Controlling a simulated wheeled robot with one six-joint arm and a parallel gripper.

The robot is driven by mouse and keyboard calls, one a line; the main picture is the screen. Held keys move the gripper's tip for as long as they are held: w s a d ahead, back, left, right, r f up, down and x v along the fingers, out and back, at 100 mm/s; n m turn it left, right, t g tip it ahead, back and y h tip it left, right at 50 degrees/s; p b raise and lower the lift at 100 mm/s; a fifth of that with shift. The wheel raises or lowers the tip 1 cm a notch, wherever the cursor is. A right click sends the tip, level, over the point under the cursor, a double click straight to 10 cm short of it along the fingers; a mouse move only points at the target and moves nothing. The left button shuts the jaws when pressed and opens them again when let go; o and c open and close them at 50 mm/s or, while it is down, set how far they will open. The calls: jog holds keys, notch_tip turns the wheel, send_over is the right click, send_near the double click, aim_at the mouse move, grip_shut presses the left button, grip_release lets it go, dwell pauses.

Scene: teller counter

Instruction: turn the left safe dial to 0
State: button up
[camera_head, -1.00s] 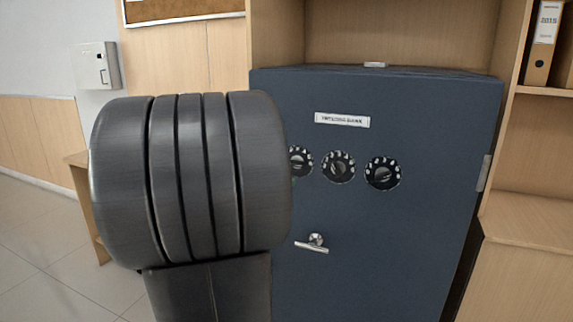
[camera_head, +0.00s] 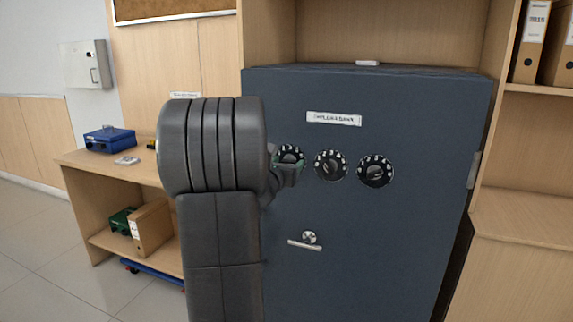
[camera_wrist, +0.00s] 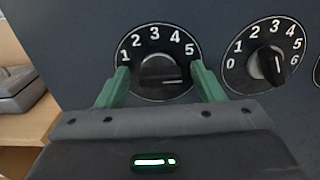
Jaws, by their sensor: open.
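The left safe dial (camera_wrist: 160,50) is a black round dial with white numerals 1 to 5 showing and a dark raised knob. A short white mark on the knob lies nearly level, toward the right. The left dial also shows in the head view (camera_head: 290,153), partly covered by my gripper. My gripper (camera_wrist: 160,69) is open, with one green finger on each side of the knob. The fingers cover the dial's lower left and lower right edges, hiding any numerals there. I cannot tell whether they touch the knob.
The middle dial (camera_head: 331,165) and right dial (camera_head: 375,170) sit just right of it on the dark blue safe (camera_head: 400,240). A T-shaped handle (camera_head: 306,240) sticks out below. A wooden desk (camera_head: 75,158) with a blue cash box (camera_head: 109,139) stands at the left.

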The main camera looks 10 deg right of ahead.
jog(key=shift+c, duration=0.2)
jog(key=c, duration=0.9)
jog(key=shift+c, duration=0.2)
